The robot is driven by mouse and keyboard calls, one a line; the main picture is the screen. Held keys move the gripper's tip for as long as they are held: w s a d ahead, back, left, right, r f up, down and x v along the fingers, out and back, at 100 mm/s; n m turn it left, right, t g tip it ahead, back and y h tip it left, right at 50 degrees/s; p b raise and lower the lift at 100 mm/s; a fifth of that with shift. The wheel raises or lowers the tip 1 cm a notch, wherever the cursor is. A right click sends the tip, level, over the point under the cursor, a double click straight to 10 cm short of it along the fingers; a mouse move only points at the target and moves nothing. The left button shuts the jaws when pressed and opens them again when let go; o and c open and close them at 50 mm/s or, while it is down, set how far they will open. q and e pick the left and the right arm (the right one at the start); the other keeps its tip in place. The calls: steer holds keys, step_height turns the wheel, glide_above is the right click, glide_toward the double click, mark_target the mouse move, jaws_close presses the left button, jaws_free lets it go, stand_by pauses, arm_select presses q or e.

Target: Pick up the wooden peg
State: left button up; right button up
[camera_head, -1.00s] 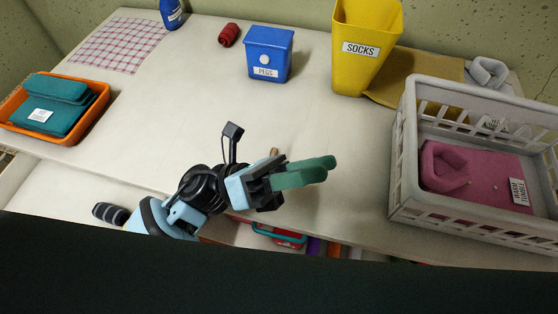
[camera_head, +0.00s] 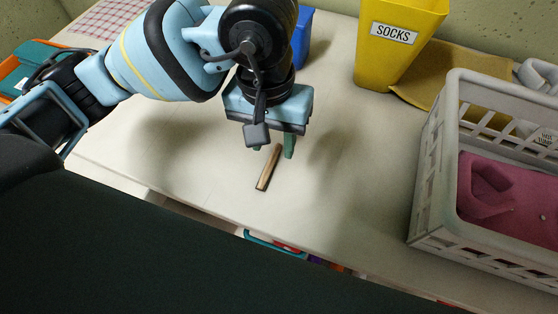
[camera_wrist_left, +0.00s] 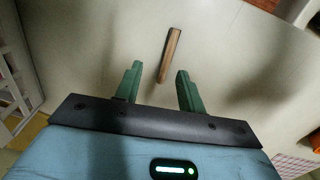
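The wooden peg (camera_head: 269,167) is a short light-brown stick lying on the pale tabletop, near the table's front edge. In the left wrist view the peg (camera_wrist_left: 169,55) lies just beyond the fingertips, roughly in line with the gap between them. My left gripper (camera_head: 276,148) points down at the table beside the peg's far end. In the left wrist view its two green fingers (camera_wrist_left: 159,70) are apart with nothing between them. The exact height of the fingertips above the table is hard to tell. My right gripper is not in view.
The blue peg bin (camera_head: 302,40) is mostly hidden behind my left arm. A white crate (camera_head: 432,200) with pink cloth (camera_head: 510,190) is at right. The table between peg and crate is clear.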

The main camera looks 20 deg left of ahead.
mark_target(270, 164)
arm_select(q)
steer(key=shift+w+a+r+t+y, duration=0.3)
steer(key=shift+w+a+y, duration=0.1)
steer(key=shift+w+a, duration=0.2)
steer(key=shift+s+d+f, duration=0.1)
steer(key=shift+s+f, duration=0.1)
steer(key=shift+f, duration=1.8)
steer(key=shift+s+f, duration=0.15)
steer(key=shift+f, duration=1.8)
jaws_close()
